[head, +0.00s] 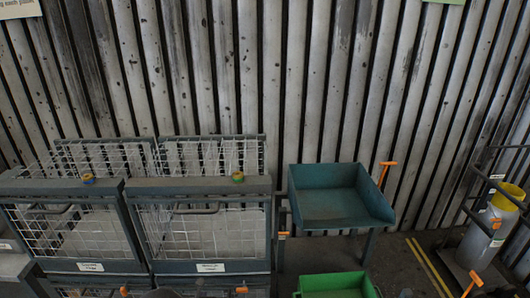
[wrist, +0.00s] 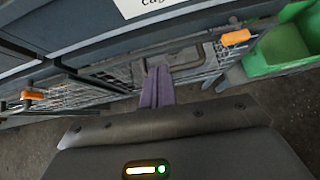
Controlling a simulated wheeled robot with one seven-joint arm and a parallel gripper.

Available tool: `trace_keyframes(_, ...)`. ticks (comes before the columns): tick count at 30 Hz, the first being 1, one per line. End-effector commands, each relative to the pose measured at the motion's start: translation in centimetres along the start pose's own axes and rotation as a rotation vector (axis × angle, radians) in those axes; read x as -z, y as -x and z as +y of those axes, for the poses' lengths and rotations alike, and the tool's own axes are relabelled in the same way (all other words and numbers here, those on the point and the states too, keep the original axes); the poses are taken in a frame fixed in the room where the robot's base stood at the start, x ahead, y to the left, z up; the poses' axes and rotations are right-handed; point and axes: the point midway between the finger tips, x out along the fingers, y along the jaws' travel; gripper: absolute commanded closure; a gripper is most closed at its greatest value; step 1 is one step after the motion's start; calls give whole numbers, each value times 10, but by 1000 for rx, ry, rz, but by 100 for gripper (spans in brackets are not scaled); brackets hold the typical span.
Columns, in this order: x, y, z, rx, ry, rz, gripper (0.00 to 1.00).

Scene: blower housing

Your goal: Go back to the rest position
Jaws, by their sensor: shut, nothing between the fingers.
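My gripper (wrist: 157,70) shows in the wrist view as two purple-grey fingers pressed together, shut with nothing between them. Its fingertips point toward a wire mesh panel with a grey handle (wrist: 185,60), which lies beyond them. I cannot tell whether the fingertips touch the mesh. In the head view the gripper is not clearly visible.
Two mesh-fronted cages (head: 198,236) stand at the left in the head view. A teal tray (head: 330,205) on legs and a green bin (head: 335,284) are right of them. A grey cylinder with a yellow top (head: 483,240) stands far right. Floor shows between.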

Motion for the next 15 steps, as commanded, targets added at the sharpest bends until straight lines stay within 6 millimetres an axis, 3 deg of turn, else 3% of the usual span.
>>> trace_keyframes(5, -46, 9, -58, 137, -266, 19, 100)
trace_keyframes(8, -73, 22, -108, 250, -491, 34, 100)
trace_keyframes(15, -112, 75, -217, 501, -1037, 62, 100)
